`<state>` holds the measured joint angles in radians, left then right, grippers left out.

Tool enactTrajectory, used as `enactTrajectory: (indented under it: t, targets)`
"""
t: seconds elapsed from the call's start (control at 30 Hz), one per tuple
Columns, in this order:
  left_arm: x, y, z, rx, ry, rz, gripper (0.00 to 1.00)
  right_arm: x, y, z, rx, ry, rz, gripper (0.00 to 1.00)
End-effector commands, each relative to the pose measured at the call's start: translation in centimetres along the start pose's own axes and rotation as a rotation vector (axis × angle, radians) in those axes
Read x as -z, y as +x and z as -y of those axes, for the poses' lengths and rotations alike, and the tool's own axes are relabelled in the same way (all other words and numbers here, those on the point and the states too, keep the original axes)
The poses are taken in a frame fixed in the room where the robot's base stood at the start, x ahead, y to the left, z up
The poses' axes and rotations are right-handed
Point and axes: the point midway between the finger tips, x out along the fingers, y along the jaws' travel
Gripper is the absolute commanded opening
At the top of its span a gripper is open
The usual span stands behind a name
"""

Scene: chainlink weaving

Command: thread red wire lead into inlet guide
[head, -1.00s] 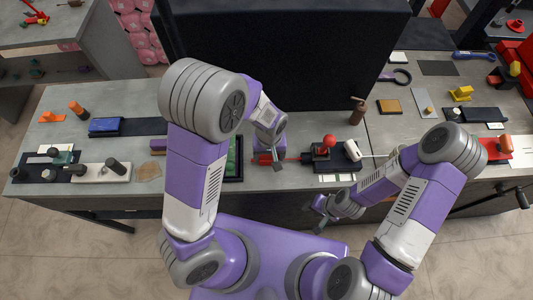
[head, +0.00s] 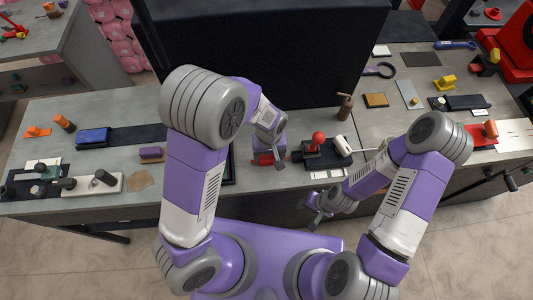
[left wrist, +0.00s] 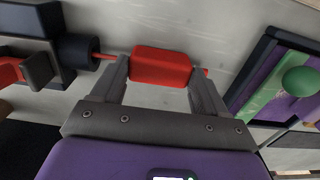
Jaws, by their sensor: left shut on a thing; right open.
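My left gripper (left wrist: 160,88) is shut on a red block (left wrist: 163,66), one finger at each end. A thin red wire lead (left wrist: 107,56) runs from the block's left end to a black round guide (left wrist: 78,50) on a dark fixture (left wrist: 30,50). The lead's tip is not visible at the guide; how deep it sits, I cannot tell. In the head view, the left gripper (head: 269,162) and red block (head: 262,159) are just left of the fixture (head: 312,158), which has a red ball knob (head: 319,137). My right gripper (head: 314,216) is open and empty, in front of the bench edge.
A green-and-purple framed panel (left wrist: 290,85) is right of the left gripper in the wrist view. A white-headed tool (head: 342,142) lies by the fixture's right side. A brown bottle (head: 345,106) stands behind. A large black panel (head: 270,55) rises at the back.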

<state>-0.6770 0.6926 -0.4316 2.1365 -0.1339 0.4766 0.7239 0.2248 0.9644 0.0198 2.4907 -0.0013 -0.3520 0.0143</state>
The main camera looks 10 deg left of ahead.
Motion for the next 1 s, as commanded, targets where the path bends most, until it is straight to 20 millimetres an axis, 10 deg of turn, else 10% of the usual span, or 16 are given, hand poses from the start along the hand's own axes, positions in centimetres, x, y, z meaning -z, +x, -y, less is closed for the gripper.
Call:
enactTrajectory:
  t: [0.2, 0.47, 1.0]
  targets:
    - [0.0, 0.0, -0.1, 0.000, 0.000, 0.000, 1.00, 0.0, 0.0, 0.0, 0.000, 0.000, 0.000, 0.43]
    - [0.0, -0.2, -0.1, -0.001, 0.001, 0.000, 1.00, 0.0, 0.0, 0.0, 0.000, 0.000, 0.000, 0.43]
    - [0.0, -7.4, -0.1, -0.001, 0.001, -0.001, 1.00, 0.0, -0.6, 0.2, 0.000, 0.000, 0.000, 0.43]
